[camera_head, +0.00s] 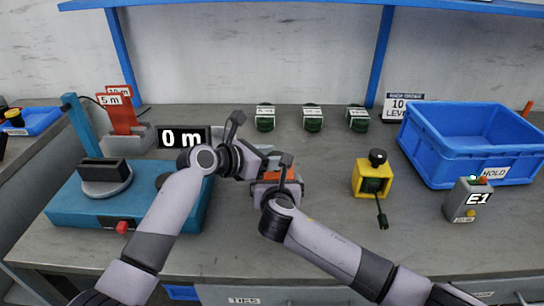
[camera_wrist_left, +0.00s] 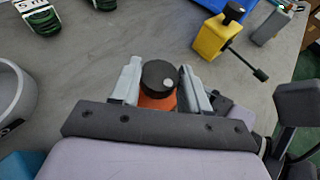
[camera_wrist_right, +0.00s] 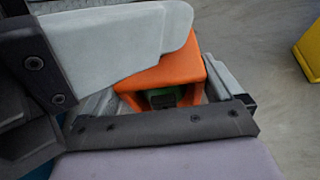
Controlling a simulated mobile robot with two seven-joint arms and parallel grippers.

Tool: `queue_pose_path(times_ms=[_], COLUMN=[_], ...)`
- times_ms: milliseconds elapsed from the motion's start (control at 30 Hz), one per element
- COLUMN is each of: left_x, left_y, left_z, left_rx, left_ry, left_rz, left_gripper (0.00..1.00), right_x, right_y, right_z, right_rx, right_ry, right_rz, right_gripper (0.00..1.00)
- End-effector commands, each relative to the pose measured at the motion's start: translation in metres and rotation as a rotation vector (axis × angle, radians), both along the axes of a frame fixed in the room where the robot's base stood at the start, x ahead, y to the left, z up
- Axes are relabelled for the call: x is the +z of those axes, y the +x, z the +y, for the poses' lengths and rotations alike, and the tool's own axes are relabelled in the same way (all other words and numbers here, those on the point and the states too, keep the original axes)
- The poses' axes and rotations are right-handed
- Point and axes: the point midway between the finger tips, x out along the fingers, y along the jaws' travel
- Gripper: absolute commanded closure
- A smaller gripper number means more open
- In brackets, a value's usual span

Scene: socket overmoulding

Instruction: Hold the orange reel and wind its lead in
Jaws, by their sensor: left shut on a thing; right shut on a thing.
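The orange reel (camera_head: 280,175) is mid-table, mostly hidden between my two grippers in the head view. In the left wrist view its black round knob with a pale dot (camera_wrist_left: 158,75) is between the fingers of my left gripper (camera_wrist_left: 165,88), with orange below it. My left gripper (camera_head: 272,160) is shut on the knob from above left. My right gripper (camera_head: 277,190) is shut on the reel's orange body, which shows in the right wrist view (camera_wrist_right: 165,65) with a dark and green part inside. I cannot make out the reel's lead.
A yellow reel (camera_head: 361,180) with a black lead stands to the right. A blue crate (camera_head: 450,165) and grey E1 box (camera_head: 467,200) are farther right. Several green coils (camera_head: 312,118) line the back. A teal machine (camera_head: 65,205) with a "0 m" display (camera_head: 183,137) is left.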

Motion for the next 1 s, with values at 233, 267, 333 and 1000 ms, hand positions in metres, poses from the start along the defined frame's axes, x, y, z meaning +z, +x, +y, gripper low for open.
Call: queue_pose_path(times_ms=[233,267,333,1000], left_x=[-0.0026,-0.0023,-0.0026,-0.0036], left_y=[0.0029,0.0033,0.0039,0.0060], left_z=[0.0032,0.0034,0.0039,0.0061], left_rx=[-0.157,-0.175,-0.214,-0.430], left_ry=[0.004,0.004,0.005,0.005], left_rz=[0.007,0.006,0.006,0.002], left_gripper=[0.85,0.85,0.85,0.85], right_x=[0.0014,0.0014,0.0014,0.0017], right_y=[0.0001,0.0000,0.0000,-0.0002], right_z=[0.0009,0.0010,0.0010,0.0014], right_rx=[0.003,0.003,0.003,0.004], right_ry=[-0.002,-0.002,-0.002,-0.001], right_rz=[-0.004,-0.004,-0.004,-0.004], right_gripper=[0.35,0.35,0.35,0.35])
